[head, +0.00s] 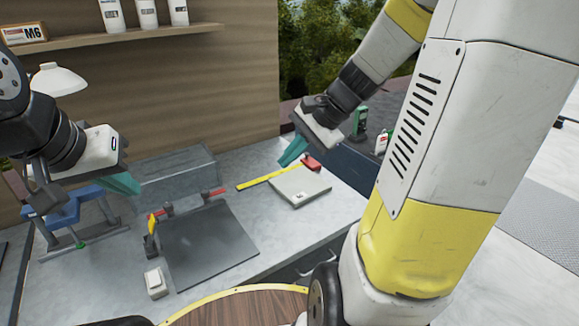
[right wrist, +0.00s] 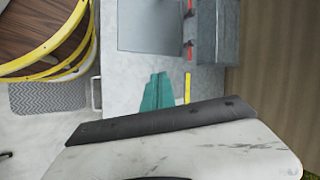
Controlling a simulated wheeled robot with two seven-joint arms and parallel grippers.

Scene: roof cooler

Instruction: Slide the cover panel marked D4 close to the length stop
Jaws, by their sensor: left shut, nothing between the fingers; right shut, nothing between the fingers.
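A flat light grey panel (head: 300,184) with a small label lies on the bench, right of centre in the head view. The label is too small to read, so I cannot confirm D4. My right gripper (head: 291,153) is shut and empty, above the bench just behind the panel. Its teal fingers also show in the right wrist view (right wrist: 157,92). My left gripper (head: 123,184) is shut and empty, above the bench's left part.
A dark grey plate (head: 208,247) lies left of the panel, with red parts and a grey box (head: 178,175) behind it. A small white box (head: 155,283) lies near the front edge. Bare bench separates plate and panel.

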